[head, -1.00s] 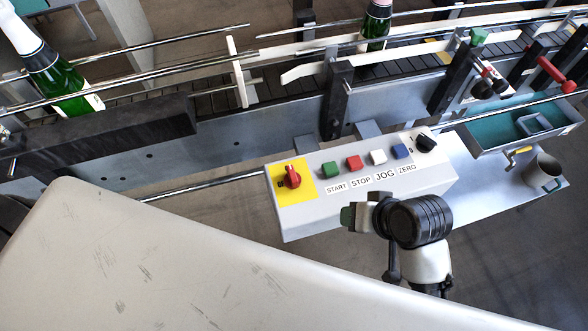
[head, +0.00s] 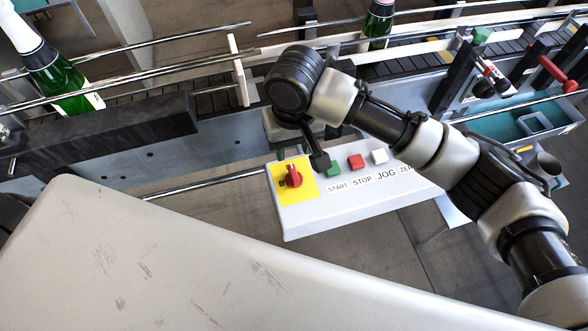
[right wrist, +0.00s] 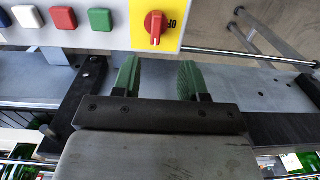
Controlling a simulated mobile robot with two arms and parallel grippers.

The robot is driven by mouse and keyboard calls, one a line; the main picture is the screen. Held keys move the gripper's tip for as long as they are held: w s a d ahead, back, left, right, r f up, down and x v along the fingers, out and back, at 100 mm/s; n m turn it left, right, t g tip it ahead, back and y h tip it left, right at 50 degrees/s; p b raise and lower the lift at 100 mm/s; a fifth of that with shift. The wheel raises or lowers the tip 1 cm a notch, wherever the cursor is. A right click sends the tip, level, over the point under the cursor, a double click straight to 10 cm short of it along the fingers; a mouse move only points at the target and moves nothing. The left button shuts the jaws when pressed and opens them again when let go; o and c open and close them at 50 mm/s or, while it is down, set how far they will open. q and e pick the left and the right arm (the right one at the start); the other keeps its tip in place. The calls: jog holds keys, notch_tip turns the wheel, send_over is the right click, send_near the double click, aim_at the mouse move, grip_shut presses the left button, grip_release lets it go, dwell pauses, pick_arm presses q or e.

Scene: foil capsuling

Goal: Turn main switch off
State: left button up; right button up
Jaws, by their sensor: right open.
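The main switch (head: 291,178) is a red rotary knob on a yellow plate at the left end of the control box (head: 310,215). In the right wrist view the knob (right wrist: 155,28) stands at the top, with an OFF marking beside it on the yellow. My right gripper (right wrist: 157,78) is open and empty, its green-padded fingers apart and short of the knob. In the head view the right gripper (head: 281,150) is partly hidden by my wrist, just behind the box's back edge near the switch. My left gripper is not in view.
Green (head: 333,168), red (head: 356,161) and white (head: 379,156) buttons sit right of the switch; my arm covers the box's right part. The conveyor with rails and bottles (head: 66,85) runs behind. A grey mug (head: 549,167) stands at the right.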

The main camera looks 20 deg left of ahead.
aim_at(294, 173)
jog(key=shift+w+d+f, duration=0.1)
jog(key=shift+w+f, duration=0.1)
jog(key=shift+f, duration=0.25)
notch_tip(294, 173, down, 10)
jog(key=shift+r+p, duration=0.15)
jog(key=shift+p, duration=0.3)
grip_shut()
